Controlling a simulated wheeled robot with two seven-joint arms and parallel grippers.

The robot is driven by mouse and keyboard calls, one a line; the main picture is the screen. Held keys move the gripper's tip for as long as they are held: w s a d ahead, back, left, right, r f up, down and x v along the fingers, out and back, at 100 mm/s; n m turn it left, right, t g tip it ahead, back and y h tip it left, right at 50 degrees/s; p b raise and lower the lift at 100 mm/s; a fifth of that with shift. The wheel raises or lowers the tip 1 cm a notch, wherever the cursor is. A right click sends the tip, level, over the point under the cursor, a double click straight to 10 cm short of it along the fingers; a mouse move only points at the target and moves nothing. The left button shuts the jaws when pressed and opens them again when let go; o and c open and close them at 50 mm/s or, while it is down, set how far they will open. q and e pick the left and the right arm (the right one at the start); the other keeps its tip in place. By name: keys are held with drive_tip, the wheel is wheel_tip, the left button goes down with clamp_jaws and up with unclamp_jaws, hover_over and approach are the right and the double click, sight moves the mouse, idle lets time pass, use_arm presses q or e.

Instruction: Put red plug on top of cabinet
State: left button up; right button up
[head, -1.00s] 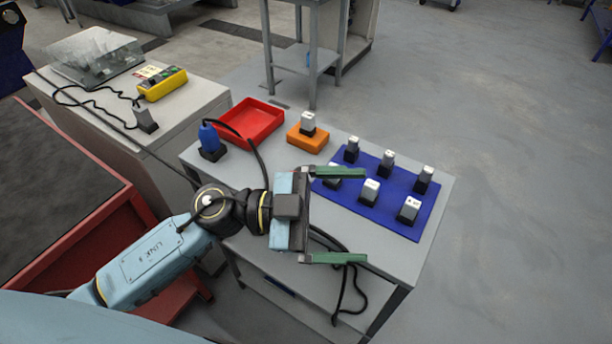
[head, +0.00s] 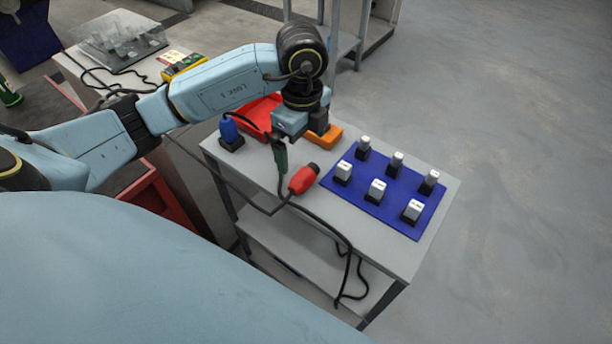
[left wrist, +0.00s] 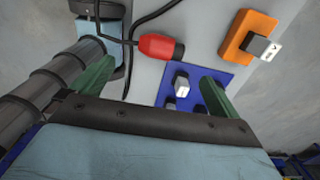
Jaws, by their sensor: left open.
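The red plug (head: 303,179) lies on the grey table top, with a black cable running from it. It also shows in the left wrist view (left wrist: 158,46). My left gripper (head: 284,150) is above the table, just behind and left of the plug in the head view; one green finger shows clearly there. In the left wrist view the gripper's (left wrist: 157,84) two green fingers are wide apart with nothing between them, and the plug lies beyond them. The light cabinet (head: 128,74) stands at the back left, partly hidden by my left arm. My right gripper is out of view.
A glass case (head: 118,38) and a yellow power strip (head: 184,66) are on the cabinet. On the table (head: 350,225) are a blue plug (head: 228,130), a red tray (head: 258,113), an orange block (head: 329,138) and a blue mat (head: 385,206) with several grey-white modules. Cables hang over the front edge.

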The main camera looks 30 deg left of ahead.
use_arm(q)
hover_over(302, 172)
drive_tip(key=f, duration=0.4)
drive_tip(key=shift+s+d+f, duration=0.2)
drive_tip(key=shift+d, duration=0.05)
drive_tip(key=f, duration=0.5)
drive_tip(key=shift+w+a+f, duration=0.1)
drive_tip(key=shift+w+a, duration=0.05)
drive_tip(key=shift+a, duration=0.1)
drive_tip(key=c, duration=1.2)
